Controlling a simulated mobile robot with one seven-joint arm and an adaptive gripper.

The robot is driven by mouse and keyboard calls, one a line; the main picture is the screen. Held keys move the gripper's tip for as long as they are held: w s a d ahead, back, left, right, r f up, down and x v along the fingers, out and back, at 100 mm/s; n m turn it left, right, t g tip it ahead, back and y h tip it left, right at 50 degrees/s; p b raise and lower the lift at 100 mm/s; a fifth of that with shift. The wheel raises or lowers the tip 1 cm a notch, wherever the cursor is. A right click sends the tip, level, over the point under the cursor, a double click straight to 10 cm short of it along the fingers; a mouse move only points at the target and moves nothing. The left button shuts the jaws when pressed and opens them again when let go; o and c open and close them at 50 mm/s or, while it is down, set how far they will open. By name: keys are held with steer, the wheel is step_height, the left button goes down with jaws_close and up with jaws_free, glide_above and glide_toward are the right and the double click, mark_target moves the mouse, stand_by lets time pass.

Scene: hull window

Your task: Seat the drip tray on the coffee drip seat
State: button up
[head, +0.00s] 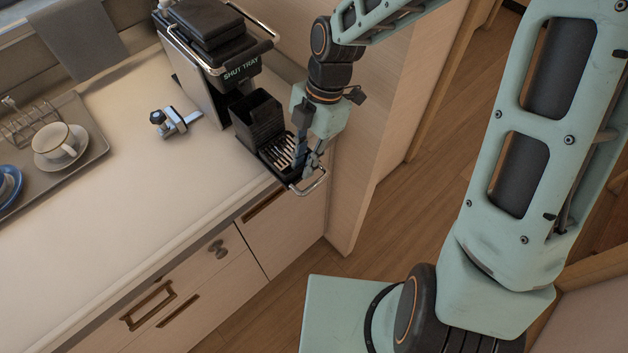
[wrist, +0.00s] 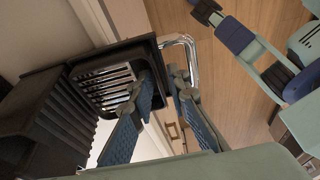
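The drip tray (head: 276,148) is black, with a slatted metal grate, a tall black box at its back and a chrome loop handle at its front. It sits at the counter's front edge, below and in front of the coffee machine (head: 205,62) marked "SHUT TRAY". The grate also shows in the wrist view (wrist: 103,85). My gripper (head: 307,163) points down at the tray's front end. In the wrist view my gripper (wrist: 162,76) has one finger over the grate and one outside by the handle, closed about the front wall. The drip seat is hidden.
A metal clamp-like fitting (head: 175,122) lies on the counter left of the machine. A serving tray (head: 85,165) with a cup, a saucer and a wire rack is at far left. The counter between is clear. A wood panel (head: 365,120) stands right of the machine.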

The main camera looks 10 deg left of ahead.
steer(key=shift+r, duration=0.2)
stand_by(0.3)
steer(key=shift+p+v, duration=1.6)
steer(key=shift+p, duration=0.25)
steer(key=shift+o, duration=0.6)
steer(key=shift+f, duration=0.1)
steer(key=o, duration=0.4)
steer(key=c, duration=0.5)
